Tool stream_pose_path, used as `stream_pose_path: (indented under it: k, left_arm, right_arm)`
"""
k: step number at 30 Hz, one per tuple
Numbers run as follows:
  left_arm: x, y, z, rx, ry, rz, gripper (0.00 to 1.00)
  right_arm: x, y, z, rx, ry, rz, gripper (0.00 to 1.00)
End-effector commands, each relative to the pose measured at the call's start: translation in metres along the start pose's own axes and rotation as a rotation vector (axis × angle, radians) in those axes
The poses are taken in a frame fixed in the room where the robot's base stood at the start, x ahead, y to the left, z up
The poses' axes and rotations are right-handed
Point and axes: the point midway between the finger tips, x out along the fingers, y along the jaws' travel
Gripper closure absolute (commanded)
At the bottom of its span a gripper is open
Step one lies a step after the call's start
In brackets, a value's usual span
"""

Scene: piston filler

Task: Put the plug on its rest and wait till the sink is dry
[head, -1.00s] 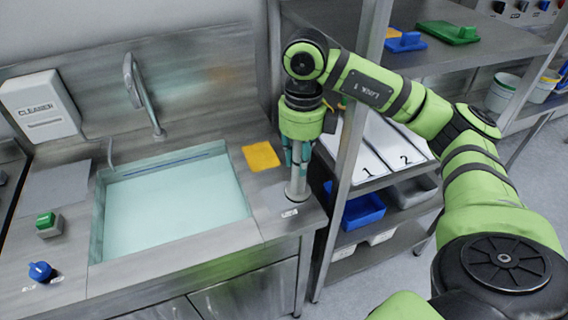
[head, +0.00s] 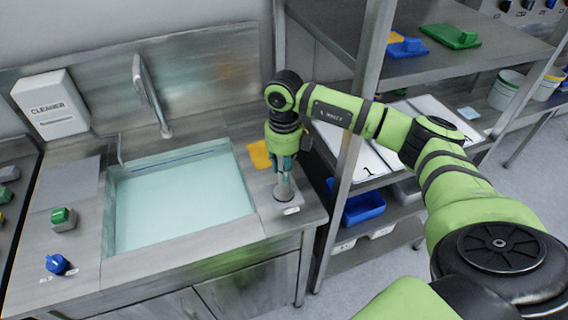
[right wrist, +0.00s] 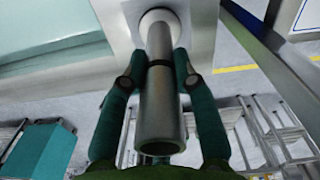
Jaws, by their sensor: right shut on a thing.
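The plug (head: 284,189) is a grey metal tube, roughly upright over the counter right of the sink. My right gripper (head: 284,169) is shut on it from above. In the right wrist view the plug (right wrist: 160,115) lies between the two teal fingers of the gripper (right wrist: 158,75). Its far end meets a pale round piece, seemingly its rest (right wrist: 153,17); I cannot tell whether it is fully seated. The sink (head: 108,225) holds pale teal water (head: 180,205); its drain is not visible. My left gripper is out of view.
A yellow cloth (head: 259,154) lies behind the gripper. The faucet (head: 150,95) stands behind the sink. A green button (head: 62,216) and a blue knob (head: 57,264) are on the left counter. A shelf post (head: 350,170) stands close right of my gripper.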

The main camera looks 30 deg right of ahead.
Motion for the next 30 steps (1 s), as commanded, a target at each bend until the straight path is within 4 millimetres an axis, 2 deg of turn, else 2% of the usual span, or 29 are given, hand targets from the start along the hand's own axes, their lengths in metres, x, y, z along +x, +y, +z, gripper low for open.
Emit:
stream_pose_path:
  k: [5, 6, 7, 8, 17, 20, 21, 25, 30]
  left_arm:
    - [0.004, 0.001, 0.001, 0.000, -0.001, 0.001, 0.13]
    - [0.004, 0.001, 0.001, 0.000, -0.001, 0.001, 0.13]
    - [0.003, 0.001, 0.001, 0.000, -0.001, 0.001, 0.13]
    - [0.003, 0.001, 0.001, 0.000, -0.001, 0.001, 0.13]
    - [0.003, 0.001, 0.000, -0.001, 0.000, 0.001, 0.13]
    - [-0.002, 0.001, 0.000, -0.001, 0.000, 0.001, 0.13]
    - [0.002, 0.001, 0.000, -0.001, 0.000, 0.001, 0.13]
    - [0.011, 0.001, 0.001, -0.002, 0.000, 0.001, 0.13]
    - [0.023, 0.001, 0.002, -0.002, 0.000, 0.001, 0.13]
  right_arm:
    - [0.003, 0.000, 0.001, 0.001, -0.003, 0.000, 1.00]
    - [0.004, 0.000, 0.000, 0.000, 0.000, 0.000, 0.67]
    - [0.003, 0.000, 0.000, 0.001, 0.000, 0.000, 0.55]
    - [0.003, 0.000, 0.000, 0.001, 0.000, 0.000, 0.47]
    - [0.002, 0.000, 0.000, 0.001, 0.000, 0.000, 0.47]
    - [-0.003, 0.000, 0.000, 0.001, 0.000, 0.000, 0.47]
    - [-0.004, 0.000, 0.001, 0.001, -0.003, 0.000, 0.47]
    - [-0.023, -0.001, 0.001, 0.002, -0.006, 0.000, 0.47]
    - [-0.061, 0.000, 0.002, 0.001, -0.007, 0.000, 0.47]
